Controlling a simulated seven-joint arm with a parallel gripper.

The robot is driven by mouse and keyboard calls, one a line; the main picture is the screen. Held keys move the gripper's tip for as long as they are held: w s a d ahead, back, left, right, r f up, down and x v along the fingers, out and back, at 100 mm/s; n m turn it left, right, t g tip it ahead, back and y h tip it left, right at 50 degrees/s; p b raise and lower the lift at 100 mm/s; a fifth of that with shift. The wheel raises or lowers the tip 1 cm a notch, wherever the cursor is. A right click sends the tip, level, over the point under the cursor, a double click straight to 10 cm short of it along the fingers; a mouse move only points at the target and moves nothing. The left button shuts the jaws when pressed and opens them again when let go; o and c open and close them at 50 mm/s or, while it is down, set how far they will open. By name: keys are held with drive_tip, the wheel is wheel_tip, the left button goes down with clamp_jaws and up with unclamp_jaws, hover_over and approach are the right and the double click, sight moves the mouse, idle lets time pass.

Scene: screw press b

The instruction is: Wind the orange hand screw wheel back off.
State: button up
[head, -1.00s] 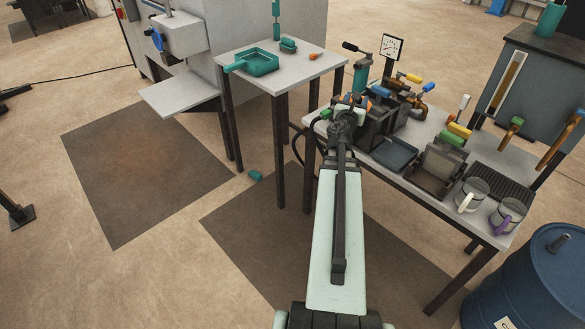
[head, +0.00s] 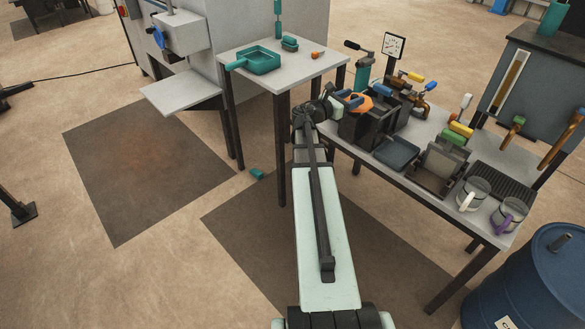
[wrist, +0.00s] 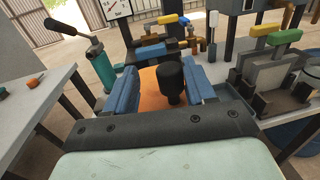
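The orange hand screw wheel (head: 359,105) sits on top of a dark press body (head: 372,128) at the left end of the bench. In the wrist view the orange wheel (wrist: 150,84) lies beyond and below my fingers, and its upright black knob (wrist: 170,80) stands between them. My gripper (wrist: 163,82) is open, with its blue finger pads apart and visible gaps to the knob on both sides. In the head view my gripper (head: 346,98) reaches in from the left at the wheel. The wheel's screw is hidden.
A teal hand pump (head: 362,75), a gauge (head: 395,45) and brass valves with coloured handles stand behind the press. A dark tray (head: 397,152) and two mugs (head: 473,193) are to the right. A side table (head: 300,72) stands to the left.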

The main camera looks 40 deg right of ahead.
drive_tip(key=shift+w+m+g, duration=0.55)
drive_tip(key=shift+m+g, duration=0.05)
drive_tip(key=shift+g, duration=0.3)
drive_tip(key=v, duration=1.4)
drive_tip(key=a+f+m+t+y, duration=0.1)
drive_tip(key=a+f+m+y, duration=0.3)
drive_tip(key=f+m, duration=0.4)
drive_tip(key=a+f+m+t+y, duration=0.2)
drive_tip(key=a+f+m+y, duration=0.3)
drive_tip(key=f+m, duration=0.3)
drive_tip(key=shift+f+m+y, duration=0.3)
drive_tip(key=shift+f+y, duration=0.4)
drive_tip(key=shift+f, duration=1.45)
drive_tip(key=shift+s, duration=0.15)
